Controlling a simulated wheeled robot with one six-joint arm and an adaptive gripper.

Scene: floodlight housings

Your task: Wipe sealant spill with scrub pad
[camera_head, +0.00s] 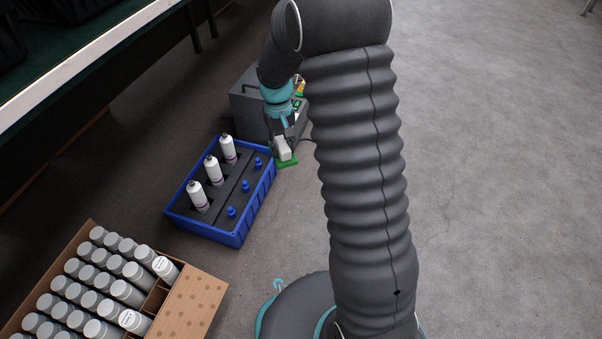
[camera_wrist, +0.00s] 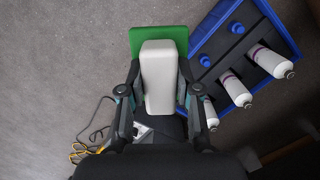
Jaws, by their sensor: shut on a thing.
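My gripper (camera_wrist: 159,92) is shut on a scrub pad (camera_wrist: 157,72) with a pale grip block and a flat green pad. In the head view the scrub pad (camera_head: 284,151) hangs from my gripper (camera_head: 284,138), beside the far right corner of the blue crate. It looks raised above the floor, but its exact height is hard to tell. I see no sealant spill in either view; my arm hides part of the floor in the head view.
The blue crate (camera_head: 203,231) holds white bottles (camera_head: 228,148) and small blue caps (camera_head: 231,212). A grey box (camera_head: 246,108) stands behind it, with a cable nearby. A cardboard carton (camera_head: 196,304) of grey-capped cans is front left. Floor at right (camera_head: 500,180) is clear.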

